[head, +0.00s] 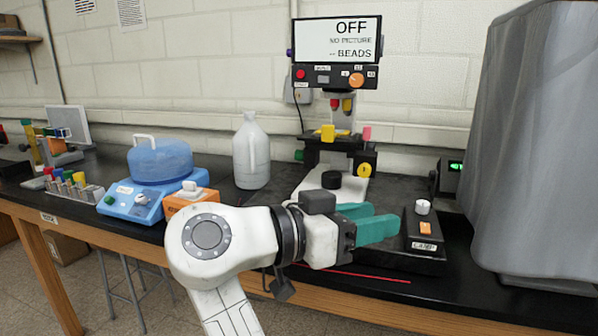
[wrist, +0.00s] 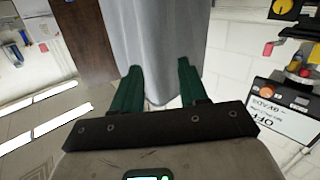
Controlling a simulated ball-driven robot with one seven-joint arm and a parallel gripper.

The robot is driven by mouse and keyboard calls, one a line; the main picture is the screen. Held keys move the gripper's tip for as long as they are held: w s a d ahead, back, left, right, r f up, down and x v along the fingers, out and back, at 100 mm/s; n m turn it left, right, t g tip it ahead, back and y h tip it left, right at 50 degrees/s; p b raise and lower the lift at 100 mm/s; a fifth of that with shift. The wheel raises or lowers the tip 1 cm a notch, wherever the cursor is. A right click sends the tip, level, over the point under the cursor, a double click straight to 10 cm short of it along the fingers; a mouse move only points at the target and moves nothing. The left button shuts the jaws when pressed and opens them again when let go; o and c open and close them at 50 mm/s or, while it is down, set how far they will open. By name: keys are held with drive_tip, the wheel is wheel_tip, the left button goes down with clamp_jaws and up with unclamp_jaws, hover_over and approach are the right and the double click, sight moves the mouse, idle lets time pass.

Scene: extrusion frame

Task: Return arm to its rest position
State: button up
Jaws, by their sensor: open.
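My gripper (head: 372,221) has two green fingers and is at the end of my white arm, over the front part of the black bench. Its fingers point right, near the black lamp control box (head: 423,228) with a white knob and an orange switch. I cannot tell whether they touch the box. In the wrist view my gripper (wrist: 161,88) shows its two fingers spread apart with nothing between them. A grey cover (wrist: 160,40) stands beyond the fingertips.
A microscope with a screen reading OFF (head: 335,40) stands behind my gripper. The large grey cover (head: 535,150) fills the right. A white jug (head: 251,155), a blue centrifuge-like device (head: 155,180), an orange box (head: 192,201) and a tube rack (head: 75,190) stand to the left.

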drive_tip(key=s+d+f+n+g+y+p, duration=0.1)
drive_tip(key=s+d+f+n+y, duration=0.1)
drive_tip(key=d+f, duration=0.5)
drive_tip(key=s+d+f+n+g+y, duration=0.1)
drive_tip(key=s+d+f+n+y, duration=0.15)
drive_tip(key=f, duration=0.85)
drive_tip(key=s+d+f+n+y+p, duration=0.1)
drive_tip(key=d+f+n+y, duration=0.1)
drive_tip(key=d+f, duration=0.55)
drive_tip(key=s+d+f+n+g+y+p, duration=0.1)
drive_tip(key=s+d+f+n+g+y, duration=0.2)
drive_tip(key=s+f, duration=0.75)
drive_tip(key=s+a+f+n+y, duration=0.1)
drive_tip(key=s+f+y, duration=0.1)
drive_tip(key=s, duration=0.6)
drive_tip(key=s+f+n+g+y+p, duration=0.1)
drive_tip(key=s+f+y, duration=0.2)
drive_tip(key=s, duration=0.4)
drive_tip(key=shift+s+a+f+y+p, duration=0.3)
drive_tip(key=shift+s+a+f+y, duration=0.05)
drive_tip(key=shift+s+y, duration=0.1)
